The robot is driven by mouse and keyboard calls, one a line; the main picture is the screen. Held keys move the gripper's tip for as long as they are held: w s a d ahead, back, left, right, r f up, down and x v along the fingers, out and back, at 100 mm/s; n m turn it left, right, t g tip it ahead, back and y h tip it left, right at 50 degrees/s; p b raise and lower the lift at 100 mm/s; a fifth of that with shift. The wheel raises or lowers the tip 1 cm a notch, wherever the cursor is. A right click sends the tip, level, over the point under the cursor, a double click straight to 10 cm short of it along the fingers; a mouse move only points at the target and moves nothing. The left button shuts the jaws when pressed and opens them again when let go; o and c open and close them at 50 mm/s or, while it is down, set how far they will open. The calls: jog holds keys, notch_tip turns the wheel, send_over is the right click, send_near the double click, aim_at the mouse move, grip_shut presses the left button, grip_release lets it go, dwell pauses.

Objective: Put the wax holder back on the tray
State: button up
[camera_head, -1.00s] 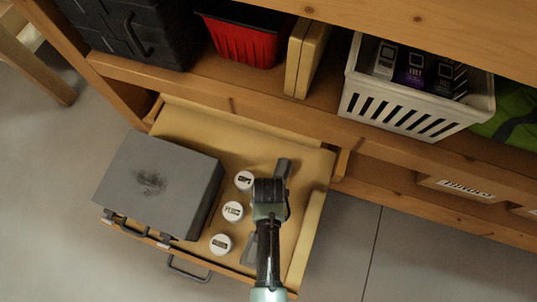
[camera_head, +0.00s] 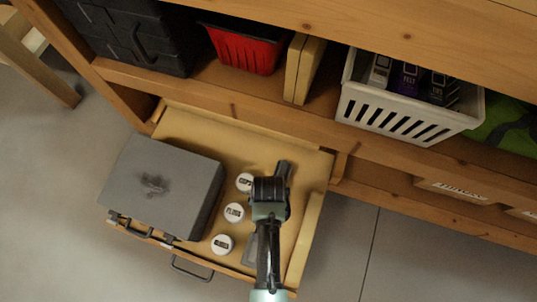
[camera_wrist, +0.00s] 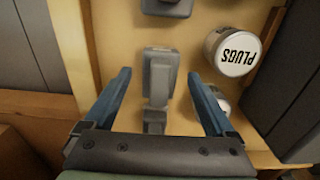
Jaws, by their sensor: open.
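A small grey stepped piece (camera_wrist: 160,75), which may be the wax holder, lies on the yellowish wooden pull-out tray (camera_head: 305,215). In the wrist view it is between the two blue fingers of my gripper (camera_wrist: 159,76), with a gap on each side. The fingers are open and hold nothing. In the head view my gripper (camera_head: 270,192) is over the right half of the tray and hides most of what is under it; a grey end (camera_head: 284,169) shows beyond it. A second grey piece (camera_wrist: 166,5) is cut off at the top of the wrist view.
White-lidded jars stand left of my gripper, one labelled PLUGS (camera_head: 234,212). A grey case (camera_head: 160,190) fills the tray's left side. The tray's raised right edge (camera_head: 309,240) is close on the right. Above are the cabinet shelf, a red bin (camera_head: 243,50) and a white basket (camera_head: 405,115).

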notch_tip(320, 180, up, 9)
jog(key=p, duration=0.4)
jog(key=shift+f, duration=0.15)
